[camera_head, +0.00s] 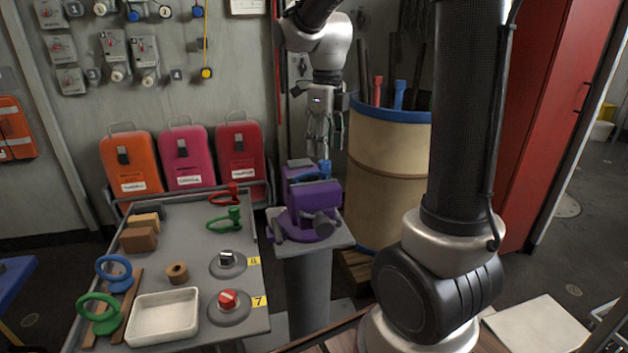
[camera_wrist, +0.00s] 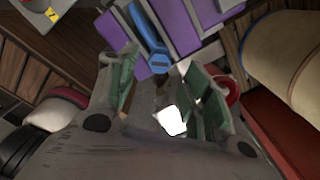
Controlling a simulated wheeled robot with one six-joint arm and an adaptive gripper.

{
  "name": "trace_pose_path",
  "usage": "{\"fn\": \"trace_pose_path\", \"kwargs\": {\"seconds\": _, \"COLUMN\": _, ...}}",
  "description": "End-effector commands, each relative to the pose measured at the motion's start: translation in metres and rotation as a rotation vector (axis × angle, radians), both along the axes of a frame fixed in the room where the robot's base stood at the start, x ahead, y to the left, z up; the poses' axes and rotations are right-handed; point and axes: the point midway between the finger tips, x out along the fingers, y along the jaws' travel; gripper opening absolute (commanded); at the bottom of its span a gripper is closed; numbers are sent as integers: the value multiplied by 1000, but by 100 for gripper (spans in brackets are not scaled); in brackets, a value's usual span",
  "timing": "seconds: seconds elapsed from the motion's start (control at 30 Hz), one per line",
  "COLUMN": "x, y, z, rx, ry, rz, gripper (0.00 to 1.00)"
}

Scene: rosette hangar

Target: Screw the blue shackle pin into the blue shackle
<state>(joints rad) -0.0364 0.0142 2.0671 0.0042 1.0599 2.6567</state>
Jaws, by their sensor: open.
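A blue piece, which looks like the blue shackle (camera_head: 311,175), sits at the top of the purple vise (camera_head: 312,198). A small upright blue part stands at its right end; I cannot tell whether this is the blue shackle pin. My gripper (camera_head: 321,148) points down above the vise, open and empty. In the wrist view my gripper (camera_wrist: 165,78) has its green-padded fingers apart on either side of the blue end, with no clear contact.
The vise stands on a grey pedestal (camera_head: 305,275). A table at left holds a red shackle-like piece (camera_head: 224,193), a green one (camera_head: 226,219), a blue ring (camera_head: 114,272), a green ring (camera_head: 98,313) and a white tray (camera_head: 163,316). A tan barrel (camera_head: 388,165) stands close behind the vise.

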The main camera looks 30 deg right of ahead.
Motion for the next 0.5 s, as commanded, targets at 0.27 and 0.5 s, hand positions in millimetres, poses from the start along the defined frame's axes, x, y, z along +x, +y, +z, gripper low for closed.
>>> {"fn": "trace_pose_path", "kwargs": {"seconds": 0.27, "x": 0, "y": 0, "z": 0, "rx": 0, "ry": 0, "rz": 520, "gripper": 50}}
{"fn": "trace_pose_path", "kwargs": {"seconds": 0.5, "x": 0, "y": 0, "z": 0, "rx": 0, "ry": 0, "rz": 978, "gripper": 50}}
